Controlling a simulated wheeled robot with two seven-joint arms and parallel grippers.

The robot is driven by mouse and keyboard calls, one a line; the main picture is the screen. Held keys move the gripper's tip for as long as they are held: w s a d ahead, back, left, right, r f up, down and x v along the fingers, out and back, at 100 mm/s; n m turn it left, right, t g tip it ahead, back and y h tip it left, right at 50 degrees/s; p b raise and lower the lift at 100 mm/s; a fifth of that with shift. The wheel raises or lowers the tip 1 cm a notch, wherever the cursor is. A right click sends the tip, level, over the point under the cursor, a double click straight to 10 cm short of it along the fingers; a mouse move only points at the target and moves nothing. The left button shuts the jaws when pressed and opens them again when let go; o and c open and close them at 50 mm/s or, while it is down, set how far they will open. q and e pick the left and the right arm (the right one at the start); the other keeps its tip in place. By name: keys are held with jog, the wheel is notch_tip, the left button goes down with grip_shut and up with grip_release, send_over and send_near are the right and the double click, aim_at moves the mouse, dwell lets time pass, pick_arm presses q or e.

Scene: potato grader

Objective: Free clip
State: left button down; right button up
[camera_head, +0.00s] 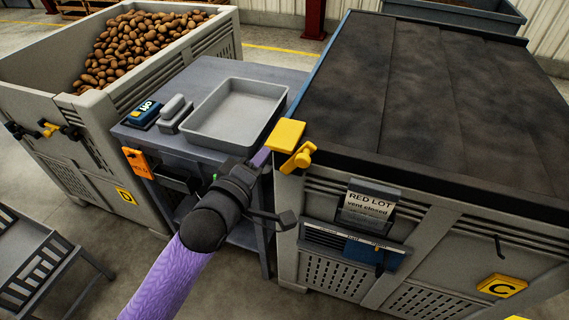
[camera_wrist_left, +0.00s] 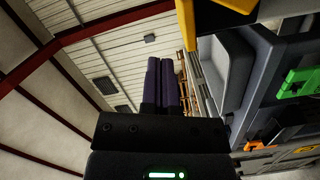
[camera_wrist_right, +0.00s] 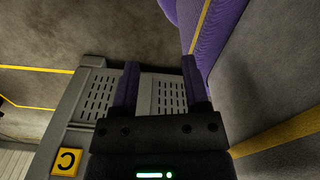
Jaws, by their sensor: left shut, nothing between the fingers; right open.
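A yellow block (camera_head: 286,134) sits at the near left corner of the bin with the dark cover (camera_head: 420,90). A yellow clip-like handle (camera_head: 299,158) is just below it on the bin's front; I cannot tell whether the two are one piece. My left gripper (camera_head: 262,156) is shut and empty, its purple fingertips just left of the yellow block; I cannot tell if they touch. In the left wrist view the shut fingers (camera_wrist_left: 160,62) point away, with a yellow part (camera_wrist_left: 236,5) at the top edge. My right gripper (camera_wrist_right: 160,64) is open and empty, facing a slatted bin side (camera_wrist_right: 168,98).
A grey tray (camera_head: 237,112), a blue device (camera_head: 143,114) and a grey scoop-like object (camera_head: 175,113) are on the bench (camera_head: 212,70). A potato bin (camera_head: 104,94) is at left. A sign holder (camera_head: 368,204) hangs on the covered bin's front. A dark rack (camera_head: 40,262) stands bottom left.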

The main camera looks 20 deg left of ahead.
aim_at(294, 165)
pick_arm(q)
jog(key=d, duration=0.1)
jog(key=w+d+f, duration=0.1)
jog(key=d+b, duration=0.1)
jog(key=d, duration=0.1)
jog(key=shift+w+f, duration=0.25)
jog(key=shift+w, duration=0.15)
pick_arm(e)
jog(key=shift+s+d+f, duration=0.3)
jog(key=shift+d+f, duration=0.4)
jog(key=shift+f, duration=0.1)
jog(key=shift+s, duration=0.1)
